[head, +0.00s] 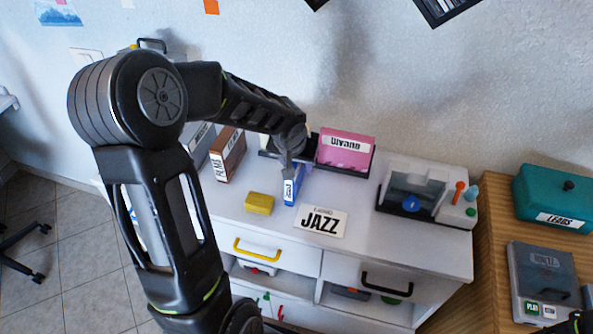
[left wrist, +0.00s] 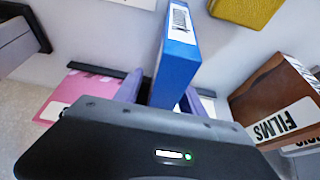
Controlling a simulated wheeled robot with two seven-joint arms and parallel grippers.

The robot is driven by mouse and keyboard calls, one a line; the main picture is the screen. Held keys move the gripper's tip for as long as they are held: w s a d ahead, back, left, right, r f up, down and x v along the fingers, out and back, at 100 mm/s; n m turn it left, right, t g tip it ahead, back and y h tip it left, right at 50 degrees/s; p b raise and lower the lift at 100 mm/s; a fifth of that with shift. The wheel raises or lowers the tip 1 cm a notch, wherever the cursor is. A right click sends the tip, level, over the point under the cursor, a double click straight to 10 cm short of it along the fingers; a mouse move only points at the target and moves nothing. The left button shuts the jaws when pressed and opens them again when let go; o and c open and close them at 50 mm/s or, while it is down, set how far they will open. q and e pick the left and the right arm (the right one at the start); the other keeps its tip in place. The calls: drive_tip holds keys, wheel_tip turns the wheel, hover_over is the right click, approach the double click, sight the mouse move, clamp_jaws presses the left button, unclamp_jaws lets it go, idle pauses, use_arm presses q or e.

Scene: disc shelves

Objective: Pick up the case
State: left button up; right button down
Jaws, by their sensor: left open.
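A narrow blue case (head: 292,189) with a white label stands upright on the white cabinet top. In the left wrist view the blue case (left wrist: 177,66) rises between the two purple-grey fingers. My left gripper (head: 287,166) reaches down over the blue case from behind and above; its fingers are open on either side of it. Whether a finger touches the case I cannot tell. The gripper body hides the case's near end in the left wrist view.
A pink case (head: 346,152) stands in a dark holder behind. A brown FILMS box (head: 228,155) is to the left, a yellow block (head: 259,203) and JAZZ card (head: 320,221) in front. A player device (head: 415,190) stands right. A teal box (head: 553,197) sits on the wooden table.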

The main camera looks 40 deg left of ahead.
use_arm(q)
drive_tip(key=shift+c, duration=0.6)
clamp_jaws()
